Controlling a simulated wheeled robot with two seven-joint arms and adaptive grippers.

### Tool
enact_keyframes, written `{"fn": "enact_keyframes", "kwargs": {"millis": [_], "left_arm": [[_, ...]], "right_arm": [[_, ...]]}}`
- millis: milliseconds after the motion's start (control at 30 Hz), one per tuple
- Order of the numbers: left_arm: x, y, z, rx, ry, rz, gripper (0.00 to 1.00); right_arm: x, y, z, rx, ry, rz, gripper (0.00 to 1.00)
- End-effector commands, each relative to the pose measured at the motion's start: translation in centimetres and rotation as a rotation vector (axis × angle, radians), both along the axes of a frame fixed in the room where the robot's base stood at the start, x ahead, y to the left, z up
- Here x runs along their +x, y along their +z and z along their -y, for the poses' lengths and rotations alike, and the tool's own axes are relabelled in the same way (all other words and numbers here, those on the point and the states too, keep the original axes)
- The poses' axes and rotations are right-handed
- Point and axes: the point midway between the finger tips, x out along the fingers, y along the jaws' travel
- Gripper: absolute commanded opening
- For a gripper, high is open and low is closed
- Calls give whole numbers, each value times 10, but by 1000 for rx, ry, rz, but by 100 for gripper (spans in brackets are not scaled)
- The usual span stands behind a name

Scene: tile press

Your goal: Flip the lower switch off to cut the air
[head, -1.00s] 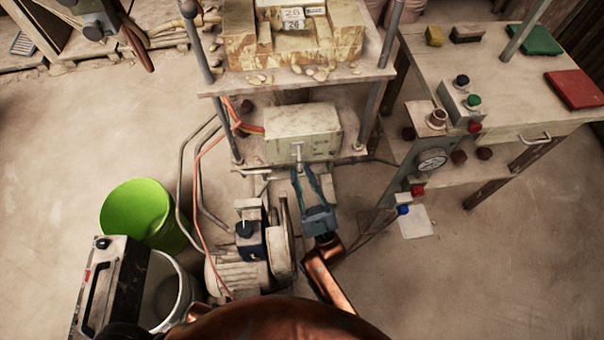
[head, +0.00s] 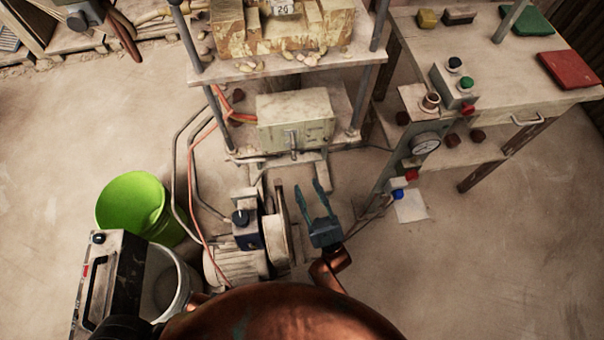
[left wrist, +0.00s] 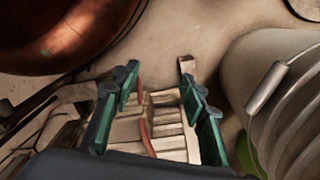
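A dark switch box with a black knob (head: 240,217) sits beside the motor (head: 238,265). I cannot tell for certain which is the lower switch, or its setting. My right gripper (head: 311,186) has its teal fingers apart and empty, below the lever and clear of it, to the right of the motor. My left gripper (left wrist: 158,75) shows open in the left wrist view, with nothing clearly held between its fingers.
A green bucket (head: 133,208) stands at the left, near a black and silver case (head: 109,287). A post with a gauge (head: 425,146) and buttons stands at the right beside a side table (head: 470,50). Orange and grey hoses run left of the motor.

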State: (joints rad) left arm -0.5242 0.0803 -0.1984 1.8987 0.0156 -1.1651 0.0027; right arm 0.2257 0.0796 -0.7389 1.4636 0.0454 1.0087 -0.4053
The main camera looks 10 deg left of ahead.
Motion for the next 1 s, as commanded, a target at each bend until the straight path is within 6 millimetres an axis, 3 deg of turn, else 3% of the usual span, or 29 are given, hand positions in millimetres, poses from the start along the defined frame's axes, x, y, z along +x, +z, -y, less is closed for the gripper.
{"fn": "enact_keyframes", "kwargs": {"millis": [100, 333, 867, 1000], "left_arm": [[0, 0, 0, 0, 0, 0, 40], [0, 0, 0, 0, 0, 0, 40], [0, 0, 0, 0, 0, 0, 40], [0, 0, 0, 0, 0, 0, 40]], "right_arm": [[-8, -13, 8, -2, -1, -1, 28], [-13, -19, 13, -1, 0, 2, 28], [-12, -20, 13, -1, -1, -1, 28], [-4, -35, 16, -38, -17, -71, 28]]}}
